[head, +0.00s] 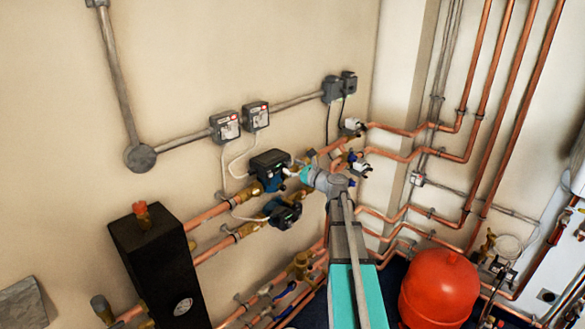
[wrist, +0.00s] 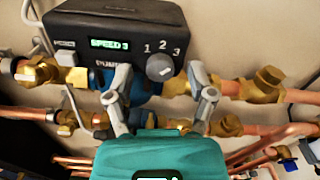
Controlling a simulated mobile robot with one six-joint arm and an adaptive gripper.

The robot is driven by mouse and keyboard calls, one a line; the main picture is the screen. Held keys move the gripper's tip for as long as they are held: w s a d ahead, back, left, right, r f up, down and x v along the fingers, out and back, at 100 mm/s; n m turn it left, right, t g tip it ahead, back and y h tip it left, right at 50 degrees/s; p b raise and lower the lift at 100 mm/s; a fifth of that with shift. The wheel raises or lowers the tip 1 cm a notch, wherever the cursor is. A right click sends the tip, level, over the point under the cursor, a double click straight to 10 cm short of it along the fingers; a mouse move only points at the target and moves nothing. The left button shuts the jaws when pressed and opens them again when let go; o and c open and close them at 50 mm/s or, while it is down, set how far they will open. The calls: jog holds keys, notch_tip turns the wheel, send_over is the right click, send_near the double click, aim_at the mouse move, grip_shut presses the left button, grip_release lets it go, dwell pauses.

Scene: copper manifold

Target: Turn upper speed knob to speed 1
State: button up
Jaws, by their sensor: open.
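The upper pump (head: 268,163) is a dark box on the wall pipes. In the wrist view its dark control face (wrist: 105,30) has a green display (wrist: 109,44) reading SPEED 3. The round grey upper speed knob (wrist: 159,67) sits below the printed numbers 1, 2 and 3. I cannot clearly read its pointer. My gripper (wrist: 157,76) is open, with one finger on each side of the knob in the picture. Contact cannot be made out. In the head view my gripper (head: 304,174) is just right of the upper pump, and the knob is hidden.
A lower pump (head: 283,213) is mounted below the upper one. Copper pipes with brass fittings (wrist: 267,85) run beside the pumps. A black cabinet (head: 155,260) stands at left and a red tank (head: 438,288) at lower right. Grey switch boxes (head: 225,126) are on the wall above.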

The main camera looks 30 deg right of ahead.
grip_shut()
dwell(0.4)
jog(key=shift+n, duration=0.3)
jog(key=n, duration=0.8)
jog(key=shift+n, duration=0.4)
jog(key=n, duration=0.4)
jog(key=shift+n, duration=2.4)
